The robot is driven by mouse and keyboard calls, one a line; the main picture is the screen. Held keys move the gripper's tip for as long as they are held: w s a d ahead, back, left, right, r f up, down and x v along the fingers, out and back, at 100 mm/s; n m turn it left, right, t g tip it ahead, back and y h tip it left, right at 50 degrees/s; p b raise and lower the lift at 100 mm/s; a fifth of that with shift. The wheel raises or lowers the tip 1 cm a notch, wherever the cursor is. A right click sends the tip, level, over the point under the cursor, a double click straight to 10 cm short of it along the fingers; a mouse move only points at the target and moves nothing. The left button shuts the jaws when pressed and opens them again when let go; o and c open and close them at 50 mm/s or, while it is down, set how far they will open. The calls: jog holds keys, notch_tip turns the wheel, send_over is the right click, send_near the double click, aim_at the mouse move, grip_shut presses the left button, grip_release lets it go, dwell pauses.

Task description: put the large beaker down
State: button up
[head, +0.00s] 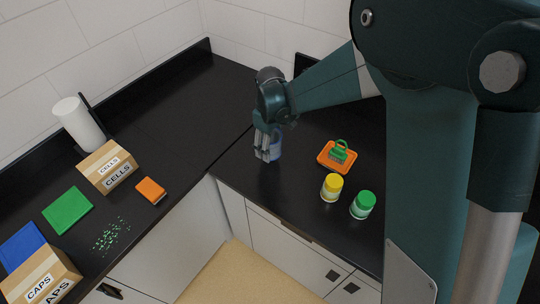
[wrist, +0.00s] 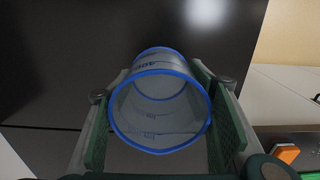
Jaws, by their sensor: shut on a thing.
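The large beaker (wrist: 160,105) is clear with a blue rim and printed markings. In the wrist view it sits between the two finger pads of my gripper (wrist: 160,118), which is shut on it. In the head view my gripper (head: 267,148) is over the right-hand counter near the inner corner, and the beaker (head: 276,147) shows partly behind the fingers. The beaker looks empty. I cannot tell whether its base touches the dark counter.
An orange tray (head: 324,163) with a green item, a yellow-lidded jar (head: 331,188) and a green-lidded jar (head: 363,205) stand to the right. The left counter holds a CELLS box (head: 108,167), a CAPS box (head: 42,279), an orange block (head: 151,190) and scattered green bits (head: 111,236).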

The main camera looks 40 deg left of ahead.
jog(key=shift+f, duration=0.8)
jog(key=shift+f, duration=0.1)
jog(key=shift+f, duration=1.75)
jog(key=shift+f, duration=0.2)
jog(key=o, duration=0.9)
jog(key=shift+r, duration=0.25)
jog(key=shift+r, duration=6)
